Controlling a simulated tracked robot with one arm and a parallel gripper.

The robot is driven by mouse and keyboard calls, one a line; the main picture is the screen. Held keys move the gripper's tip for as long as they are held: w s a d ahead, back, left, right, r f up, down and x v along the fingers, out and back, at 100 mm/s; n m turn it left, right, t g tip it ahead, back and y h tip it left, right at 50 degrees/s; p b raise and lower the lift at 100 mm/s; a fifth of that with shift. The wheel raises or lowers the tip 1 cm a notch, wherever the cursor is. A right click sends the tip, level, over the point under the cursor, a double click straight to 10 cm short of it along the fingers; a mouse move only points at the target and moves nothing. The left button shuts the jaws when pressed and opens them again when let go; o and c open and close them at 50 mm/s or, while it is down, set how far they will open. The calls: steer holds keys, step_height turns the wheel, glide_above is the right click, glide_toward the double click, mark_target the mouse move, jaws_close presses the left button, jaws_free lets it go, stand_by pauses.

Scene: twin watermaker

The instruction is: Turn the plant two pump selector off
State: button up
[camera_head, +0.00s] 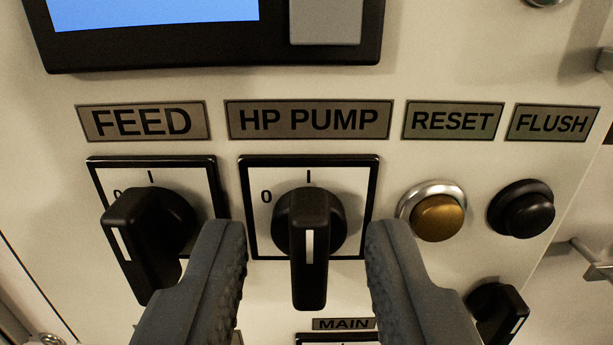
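The selector under the HP PUMP label (309,119) is a black knob (310,240) on a white square plate with a black border. The plate is marked 0 at upper left and I at top. The knob's bar stands vertical, with its white line in line with the I mark. My gripper (305,250) is open, with one grey ridged finger on each side of the knob. Gaps show between both fingers and the knob, and I see no contact. No plant number is readable in this view.
The FEED selector (150,235) is just left, close to my left finger. An amber RESET button (438,217) and a black FLUSH button (521,208) are to the right. Another black knob (497,312) is at lower right. A screen (155,12) is above.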

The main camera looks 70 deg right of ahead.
steer(key=shift+w+d+f, duration=0.1)
steer(key=shift+w+d, duration=0.2)
steer(key=shift+d, duration=0.35)
steer(key=c, duration=0.7)
